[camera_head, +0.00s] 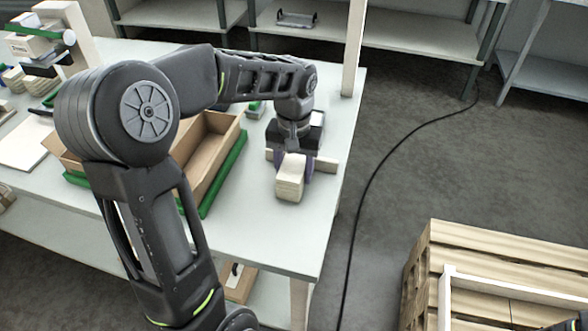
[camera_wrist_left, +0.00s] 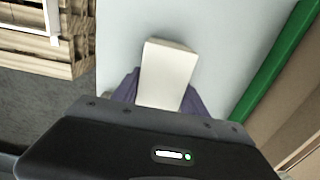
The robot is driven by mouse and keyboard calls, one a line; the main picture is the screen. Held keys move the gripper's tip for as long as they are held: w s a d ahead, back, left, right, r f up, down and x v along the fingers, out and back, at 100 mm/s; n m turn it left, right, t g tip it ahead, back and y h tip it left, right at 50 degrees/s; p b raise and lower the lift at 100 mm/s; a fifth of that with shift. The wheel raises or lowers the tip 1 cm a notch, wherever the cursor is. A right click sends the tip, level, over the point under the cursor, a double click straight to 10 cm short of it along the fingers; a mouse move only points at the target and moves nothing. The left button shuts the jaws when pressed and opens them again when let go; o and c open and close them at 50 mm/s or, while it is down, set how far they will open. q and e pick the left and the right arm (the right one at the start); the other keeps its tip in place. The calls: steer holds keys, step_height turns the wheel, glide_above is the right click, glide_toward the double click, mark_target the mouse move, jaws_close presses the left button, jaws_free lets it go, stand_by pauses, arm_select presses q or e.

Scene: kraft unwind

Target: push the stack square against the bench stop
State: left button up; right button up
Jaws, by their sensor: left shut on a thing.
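The stack (camera_head: 289,183) is a pale cream block of layered sheets near the right part of the bench top. My left gripper (camera_head: 292,166) is shut on it, with purple finger pads on both sides. In the left wrist view the stack (camera_wrist_left: 167,72) sticks out between the fingers of my left gripper (camera_wrist_left: 160,92). My right gripper is not clearly in view.
The bench (camera_head: 262,235) is clear in front of the stack and ends close to its right. An open cardboard box (camera_head: 222,135) with green edging (camera_head: 228,172) stands to the left. A white post (camera_head: 353,50) rises at the back edge. A wooden crate (camera_head: 500,250) stands at lower right.

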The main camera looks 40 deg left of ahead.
mark_target(294, 164)
stand_by(0.9)
arm_select(q)
steer(key=o, duration=1.6)
steer(key=shift+s+f, duration=0.1)
step_height(294, 164, up, 8)
steer(key=shift+f, duration=0.1)
